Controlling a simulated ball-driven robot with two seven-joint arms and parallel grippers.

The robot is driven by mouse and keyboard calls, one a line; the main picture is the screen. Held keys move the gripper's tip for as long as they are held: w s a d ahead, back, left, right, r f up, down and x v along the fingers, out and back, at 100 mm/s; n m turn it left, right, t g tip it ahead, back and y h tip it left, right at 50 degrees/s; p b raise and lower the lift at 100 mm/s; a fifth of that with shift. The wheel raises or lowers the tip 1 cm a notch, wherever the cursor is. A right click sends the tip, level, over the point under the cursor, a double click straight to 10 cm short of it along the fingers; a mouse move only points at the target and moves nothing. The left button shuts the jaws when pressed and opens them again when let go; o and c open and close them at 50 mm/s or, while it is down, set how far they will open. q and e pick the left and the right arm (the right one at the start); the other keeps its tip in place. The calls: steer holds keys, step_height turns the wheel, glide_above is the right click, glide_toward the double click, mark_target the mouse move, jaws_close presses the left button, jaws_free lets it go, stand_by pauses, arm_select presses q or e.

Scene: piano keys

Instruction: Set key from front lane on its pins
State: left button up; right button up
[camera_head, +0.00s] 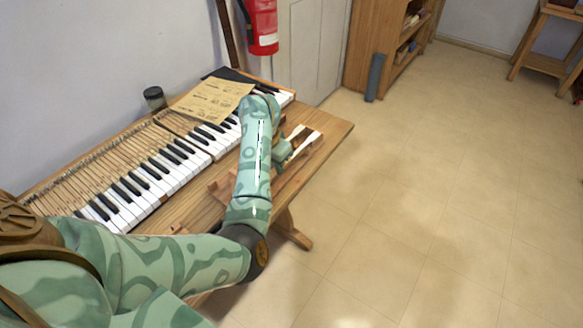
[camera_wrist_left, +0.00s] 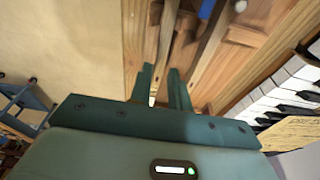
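The keyboard (camera_head: 165,170) of white and black keys lies along the wall side of the wooden table. My left arm reaches over the table's front, and my left gripper (camera_head: 284,152) is low beside loose wooden keys (camera_head: 304,141) with pale ends at the right front. In the left wrist view, the two fingers (camera_wrist_left: 162,80) stand apart over a wooden strip, probably a key (camera_wrist_left: 164,42), with a small white patch between them. I cannot see contact. A second strip (camera_wrist_left: 188,45) lies to its right. My arm hides part of the front lanes. My right gripper is not in view.
Bare wooden pin rows (camera_head: 85,168) show behind the keys at left. A printed sheet (camera_head: 212,98) lies over the keyboard's back right, with a dark jar (camera_head: 154,98) left of it. A blue piece (camera_wrist_left: 207,9) and a white knob (camera_wrist_left: 238,6) are near the lanes. Floor right of the table is clear.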

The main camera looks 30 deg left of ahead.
arm_select(q)
steer(key=shift+s, duration=0.1)
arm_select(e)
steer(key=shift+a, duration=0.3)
arm_select(q)
steer(key=shift+f+b, duration=0.3)
steer(key=shift+f, duration=0.1)
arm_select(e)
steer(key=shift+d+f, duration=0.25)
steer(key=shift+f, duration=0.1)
arm_select(q)
steer(key=shift+f+b, duration=0.45)
steer(key=shift+f, duration=0.05)
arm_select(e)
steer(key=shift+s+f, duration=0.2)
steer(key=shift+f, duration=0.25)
arm_select(q)
jaws_close()
